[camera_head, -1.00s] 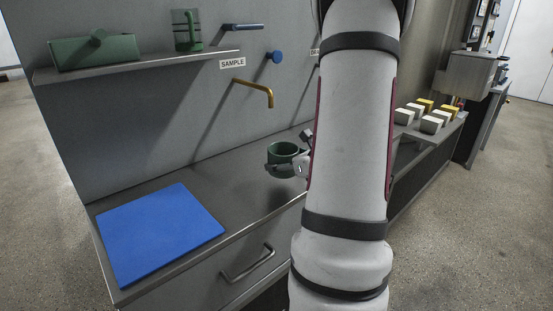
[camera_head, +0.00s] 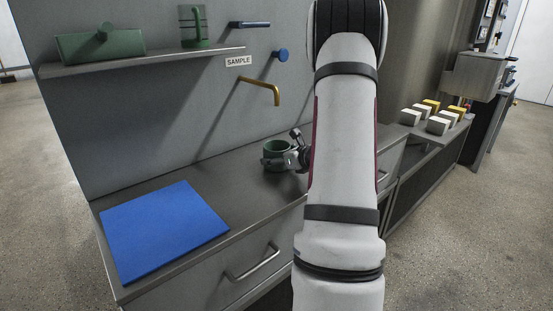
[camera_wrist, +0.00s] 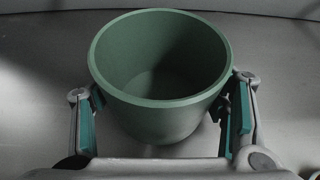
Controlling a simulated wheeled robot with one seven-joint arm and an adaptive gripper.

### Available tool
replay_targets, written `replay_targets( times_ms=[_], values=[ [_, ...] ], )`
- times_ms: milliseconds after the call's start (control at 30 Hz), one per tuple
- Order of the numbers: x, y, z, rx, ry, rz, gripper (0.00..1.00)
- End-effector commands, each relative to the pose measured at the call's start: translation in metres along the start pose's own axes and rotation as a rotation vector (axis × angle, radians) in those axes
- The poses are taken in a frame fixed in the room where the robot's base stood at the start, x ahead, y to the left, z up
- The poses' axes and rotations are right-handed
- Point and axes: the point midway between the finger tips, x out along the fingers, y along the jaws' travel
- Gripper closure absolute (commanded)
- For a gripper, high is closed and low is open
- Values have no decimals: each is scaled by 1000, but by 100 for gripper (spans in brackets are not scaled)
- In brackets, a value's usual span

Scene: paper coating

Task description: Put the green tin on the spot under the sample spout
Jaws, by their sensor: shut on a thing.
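The green tin (camera_head: 275,163) is upright and open at the top, at or just above the grey counter (camera_head: 200,185); I cannot tell if it touches. My gripper (camera_head: 287,158) is shut on it from the right. In the wrist view the tin (camera_wrist: 160,122) sits between the two fingers of my gripper (camera_wrist: 157,105), and its inside looks empty. The brass sample spout (camera_head: 262,86) comes out of the wall under the SAMPLE label (camera_head: 239,61). Its downturned end is above the tin in the head view. No marked spot shows; the tin may hide it.
A blue mat (camera_head: 163,230) lies on the left of the counter. A blue knob (camera_head: 281,55) is above the spout. Several white and yellow blocks (camera_head: 437,125) stand at right.

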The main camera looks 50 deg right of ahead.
Motion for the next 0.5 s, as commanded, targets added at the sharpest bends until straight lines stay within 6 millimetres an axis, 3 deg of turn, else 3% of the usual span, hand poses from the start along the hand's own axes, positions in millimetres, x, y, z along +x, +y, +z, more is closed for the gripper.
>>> replay_targets(
  times_ms=[333,367,433,500],
  values=[
    [1,0,-2,-1,-2,0,63],
    [1,0,-2,-1,-1,0,26],
    [1,0,-2,-1,-1,0,13],
    [0,0,-1,-1,-1,0,13]
  ],
)
